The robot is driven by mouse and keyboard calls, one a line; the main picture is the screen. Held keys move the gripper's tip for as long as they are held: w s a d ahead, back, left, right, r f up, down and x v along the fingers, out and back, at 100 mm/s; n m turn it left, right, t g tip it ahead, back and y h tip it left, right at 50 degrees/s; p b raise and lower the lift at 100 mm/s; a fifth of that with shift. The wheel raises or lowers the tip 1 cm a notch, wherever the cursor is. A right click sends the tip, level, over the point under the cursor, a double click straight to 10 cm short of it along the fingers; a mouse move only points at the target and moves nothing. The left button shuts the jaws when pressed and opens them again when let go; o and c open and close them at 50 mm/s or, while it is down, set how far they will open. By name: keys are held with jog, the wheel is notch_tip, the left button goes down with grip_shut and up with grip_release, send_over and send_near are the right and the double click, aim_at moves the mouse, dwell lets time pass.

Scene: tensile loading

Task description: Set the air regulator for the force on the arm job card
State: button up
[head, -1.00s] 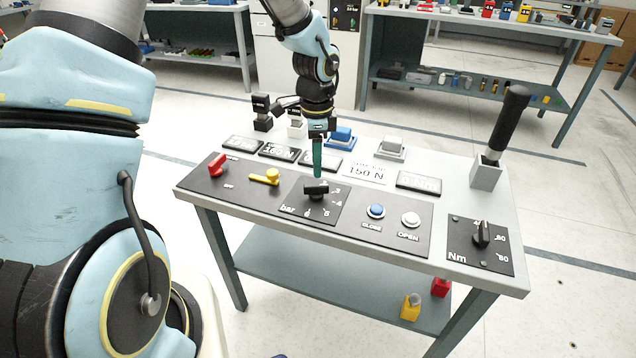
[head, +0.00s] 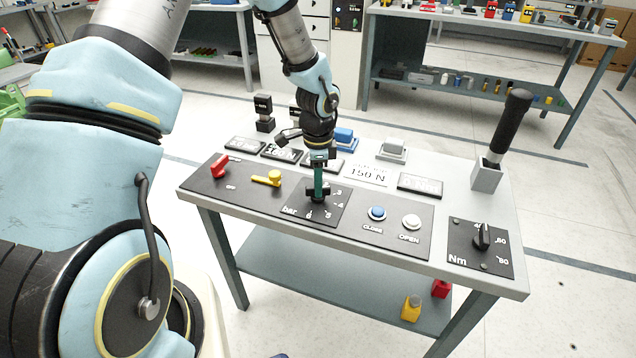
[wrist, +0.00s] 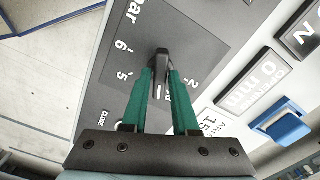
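The air regulator is a black bar knob (head: 313,190) on a dark panel marked "bar" (head: 290,210), with 3, 4, 5 and 6 readable around it. In the wrist view the knob (wrist: 162,56) stands between my green fingertips (wrist: 161,72), one on each side of its bar. I cannot tell whether they press on it. In the head view my gripper (head: 319,184) points straight down onto the knob and hides part of it. A white mark shows between my fingers; its exact reading is unclear. The white arm job card (head: 367,174) reads 150 N.
A red lever (head: 220,166) and a yellow lever (head: 267,178) are left of the knob. Blue (head: 377,213) and white (head: 411,222) buttons, CLOSE and OPEN, are to its right. A torque dial (head: 482,237) and an upright black handle (head: 507,125) stand at the right end.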

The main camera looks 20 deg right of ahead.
grip_shut()
jog(key=shift+n+b, duration=0.3)
jog(key=shift+n, duration=0.5)
jog(key=shift+o, duration=2.1)
grip_release()
jog(key=shift+r, duration=0.1)
notch_tip(320, 180, up, 11)
jog(key=b, duration=0.1)
jog(key=shift+a, duration=0.1)
